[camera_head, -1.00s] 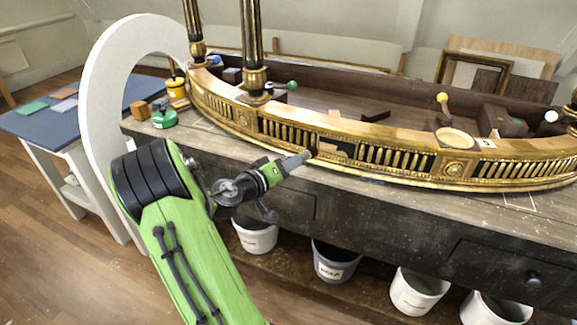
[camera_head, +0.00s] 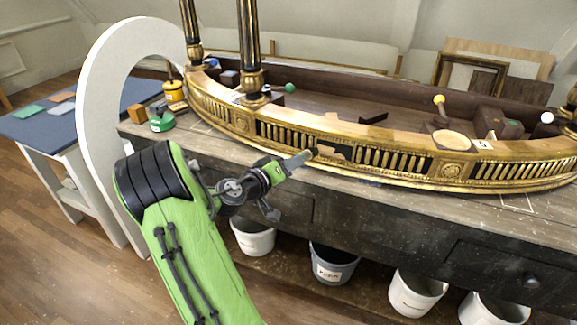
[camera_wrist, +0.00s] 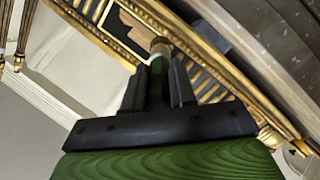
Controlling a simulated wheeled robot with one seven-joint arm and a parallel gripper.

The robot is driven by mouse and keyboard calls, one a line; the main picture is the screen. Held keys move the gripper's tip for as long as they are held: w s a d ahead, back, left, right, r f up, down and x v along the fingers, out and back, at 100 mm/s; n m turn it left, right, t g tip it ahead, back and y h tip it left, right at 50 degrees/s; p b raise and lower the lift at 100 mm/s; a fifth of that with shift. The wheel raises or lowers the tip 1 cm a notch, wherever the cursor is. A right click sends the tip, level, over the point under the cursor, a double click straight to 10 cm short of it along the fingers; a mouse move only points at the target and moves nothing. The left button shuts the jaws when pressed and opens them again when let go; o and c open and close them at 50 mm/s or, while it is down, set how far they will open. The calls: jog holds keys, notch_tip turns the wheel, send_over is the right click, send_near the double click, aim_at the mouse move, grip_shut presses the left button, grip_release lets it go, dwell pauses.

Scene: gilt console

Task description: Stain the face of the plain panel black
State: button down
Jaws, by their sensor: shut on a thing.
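The plain panel (camera_head: 334,153) sits in the front of the gilt frieze, left of the middle. Its face shows both bare tan wood and black; the wrist view shows a tan patch (camera_wrist: 132,21) beside dark areas. My gripper (camera_head: 300,158) is in front of the panel, shut on a slim brush-like tool. The tool has a green handle (camera_wrist: 157,72) and a pale tan end, which points at the panel in the wrist view. I cannot tell whether its tip touches the face.
The gilt console (camera_head: 215,103) stands on a worn workbench (camera_head: 400,190). Several buckets stand below. Dark columns (camera_head: 249,45) rise from the console.

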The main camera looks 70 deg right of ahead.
jog(key=s+a+r+b, duration=0.1)
jog(key=s+r+b, duration=0.1)
jog(key=s, duration=0.7)
jog(key=shift+w+d+f, duration=0.1)
jog(key=shift+w+d, duration=0.05)
jog(key=shift+w, duration=1.45)
jog(key=shift+w+d+f, duration=0.1)
jog(key=shift+w+d, duration=0.1)
jog(key=shift+w, duration=1.35)
jog(key=shift+w+d+f, duration=0.1)
jog(key=shift+w+d, duration=0.05)
jog(key=shift+w, duration=1.45)
jog(key=a+b, duration=0.2)
jog(key=a, duration=0.4)
jog(key=shift+w+b, duration=0.25)
jog(key=shift+b, duration=0.1)
jog(key=shift+a, duration=0.1)
